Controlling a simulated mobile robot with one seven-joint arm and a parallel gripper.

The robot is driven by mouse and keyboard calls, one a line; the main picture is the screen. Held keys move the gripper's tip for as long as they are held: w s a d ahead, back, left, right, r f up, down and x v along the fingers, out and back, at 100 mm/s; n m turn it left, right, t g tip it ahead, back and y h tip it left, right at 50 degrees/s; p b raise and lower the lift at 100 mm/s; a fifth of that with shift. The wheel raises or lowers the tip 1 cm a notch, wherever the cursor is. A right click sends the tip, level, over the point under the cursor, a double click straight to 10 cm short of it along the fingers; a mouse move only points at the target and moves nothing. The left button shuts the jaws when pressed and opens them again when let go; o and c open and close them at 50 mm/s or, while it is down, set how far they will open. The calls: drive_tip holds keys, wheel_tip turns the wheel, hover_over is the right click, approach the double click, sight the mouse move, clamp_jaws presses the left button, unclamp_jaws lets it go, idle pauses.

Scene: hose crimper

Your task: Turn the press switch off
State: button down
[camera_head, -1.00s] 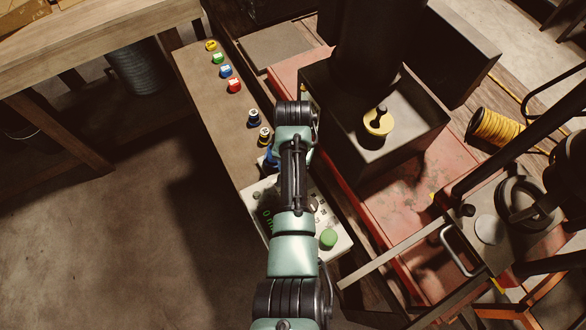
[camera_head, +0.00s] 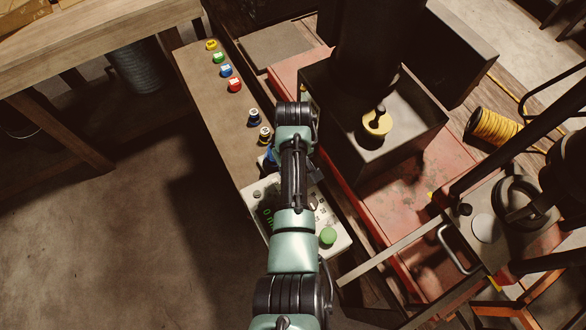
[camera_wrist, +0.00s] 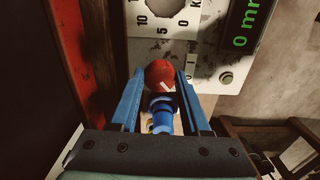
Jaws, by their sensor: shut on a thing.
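The press switch appears to be a round red knob (camera_wrist: 161,73) with a white mark, at the edge of the white control panel (camera_wrist: 215,75) in the wrist view. Small 0 and I marks are printed beside it. My gripper (camera_wrist: 160,78) has one blue finger on each side of the knob and is shut on it. In the head view my arm covers the knob and the gripper. The panel (camera_head: 338,243) shows there beneath my arm, with a green button (camera_head: 327,236) and a green display partly hidden.
Yellow, green, blue and red fittings (camera_head: 234,85) stand along a wooden shelf (camera_head: 212,112), with darker fittings nearer my arm. A blue fitting (camera_wrist: 160,103) shows between my fingers, below the knob. The dark press block (camera_head: 345,110) stands close on the right. Open floor lies left.

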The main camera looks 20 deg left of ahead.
drive_tip(key=shift+n, duration=0.3)
drive_tip(key=shift+c, duration=1.8)
unclamp_jaws()
drive_tip(key=shift+r, duration=0.15)
wheel_tip(320, 180, up, 13)
drive_tip(key=b, duration=0.2)
